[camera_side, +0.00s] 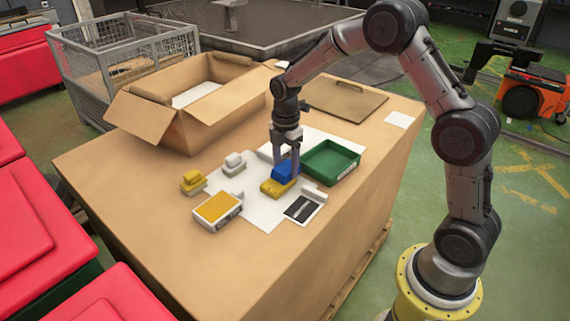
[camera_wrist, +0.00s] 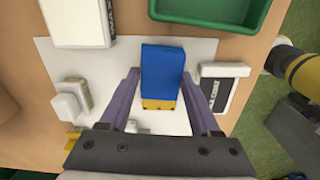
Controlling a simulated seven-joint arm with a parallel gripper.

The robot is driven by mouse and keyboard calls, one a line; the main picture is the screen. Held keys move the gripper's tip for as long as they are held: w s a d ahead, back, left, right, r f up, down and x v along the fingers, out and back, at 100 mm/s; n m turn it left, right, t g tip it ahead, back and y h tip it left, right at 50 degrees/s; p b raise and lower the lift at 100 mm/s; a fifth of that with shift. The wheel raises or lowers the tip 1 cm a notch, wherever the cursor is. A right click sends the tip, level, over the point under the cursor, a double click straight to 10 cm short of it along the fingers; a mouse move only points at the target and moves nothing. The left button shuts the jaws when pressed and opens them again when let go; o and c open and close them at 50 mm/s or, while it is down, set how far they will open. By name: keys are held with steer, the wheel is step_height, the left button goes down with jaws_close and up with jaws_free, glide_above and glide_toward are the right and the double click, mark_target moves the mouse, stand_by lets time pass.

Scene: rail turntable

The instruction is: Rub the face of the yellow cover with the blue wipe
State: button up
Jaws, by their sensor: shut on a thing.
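The blue wipe (camera_side: 284,172) is a blue block between the fingers of my gripper (camera_side: 286,158). My gripper is shut on its sides. In the wrist view the blue wipe (camera_wrist: 162,70) lies between the two fingertips (camera_wrist: 160,76). A flat yellow piece with small dark spots, which looks like the yellow cover (camera_side: 275,188), lies directly below the wipe. Its near end (camera_wrist: 160,104) shows past the wipe in the wrist view; the wipe hides the rest. The wipe looks down on it or very close; I cannot tell if they touch.
A green tray (camera_side: 331,175) stands to the right, a black card (camera_side: 302,208) in front. A white box with a yellow-orange top (camera_side: 218,208), a yellow block (camera_side: 193,183) and a grey block (camera_side: 234,165) stand left. An open cardboard box (camera_side: 180,132) is behind. The table's front-left is clear.

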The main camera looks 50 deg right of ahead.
steer(key=shift+a, duration=3.55)
steer(key=shift+a+r, duration=0.15)
steer(key=shift+r, duration=0.05)
step_height(320, 180, up, 8)
steer(key=shift+f, duration=0.15)
